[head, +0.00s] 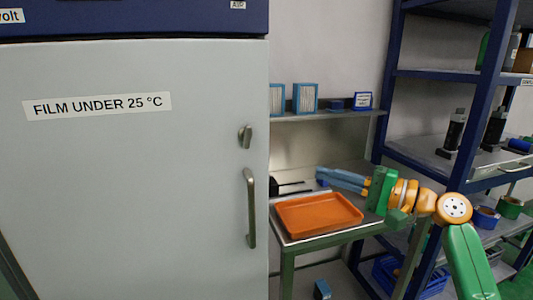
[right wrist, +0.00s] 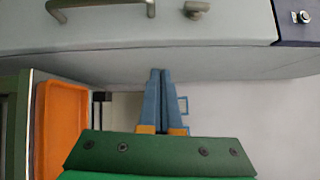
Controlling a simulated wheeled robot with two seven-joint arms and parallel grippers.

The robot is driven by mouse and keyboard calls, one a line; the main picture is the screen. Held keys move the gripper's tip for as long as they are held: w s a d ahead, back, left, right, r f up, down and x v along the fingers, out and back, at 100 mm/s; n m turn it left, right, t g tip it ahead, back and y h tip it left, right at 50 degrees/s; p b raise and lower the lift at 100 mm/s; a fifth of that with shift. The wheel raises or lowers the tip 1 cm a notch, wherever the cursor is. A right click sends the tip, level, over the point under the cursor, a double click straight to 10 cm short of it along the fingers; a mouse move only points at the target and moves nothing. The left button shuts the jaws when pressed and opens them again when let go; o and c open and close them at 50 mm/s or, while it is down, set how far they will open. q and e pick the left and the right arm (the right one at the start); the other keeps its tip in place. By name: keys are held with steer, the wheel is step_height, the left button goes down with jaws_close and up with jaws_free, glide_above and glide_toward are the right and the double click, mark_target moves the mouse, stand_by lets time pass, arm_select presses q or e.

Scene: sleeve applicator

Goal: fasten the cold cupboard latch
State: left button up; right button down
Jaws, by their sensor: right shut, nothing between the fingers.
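The cold cupboard's pale grey door (head: 130,190) fills the left of the head view and looks closed. Its latch (head: 245,136) is a small metal turn-piece near the door's right edge, its lever upright along the door. It also shows at the top of the right wrist view (right wrist: 195,8). A long bar handle (head: 249,208) sits below the latch. My right gripper (head: 318,172) is shut and empty, its blue fingers pointing left, to the right of the cupboard and apart from the latch. Its fingertips show in the right wrist view (right wrist: 160,72). My left gripper is not in view.
An orange tray (head: 318,214) lies on a side table (head: 310,240) below my right gripper. A wall shelf (head: 335,116) holds blue boxes. A blue rack (head: 440,75) with bottles and tape rolls stands at right. The space before the door is clear.

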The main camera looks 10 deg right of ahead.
steer(key=shift+n+g+y, duration=0.3)
steer(key=shift+n+y, duration=0.3)
steer(key=shift+y, duration=0.2)
steer(key=s+r, duration=0.1)
steer(key=r, duration=0.1)
steer(key=s+a+r, duration=0.1)
steer(key=r, duration=0.1)
steer(key=shift+s+r, duration=0.1)
steer(key=shift+s, duration=0.25)
steer(key=p, duration=0.5)
glide_toward(243, 141)
steer(key=w+d, duration=0.1)
steer(key=w, duration=0.3)
steer(key=a+p, duration=0.1)
steer(key=a, duration=0.1)
steer(key=a+p, duration=0.1)
steer(key=a, duration=0.1)
steer(key=shift+w+a+r, duration=0.15)
steer(key=shift+r, duration=0.05)
steer(key=shift+f, duration=0.1)
steer(key=shift+f, duration=0.1)
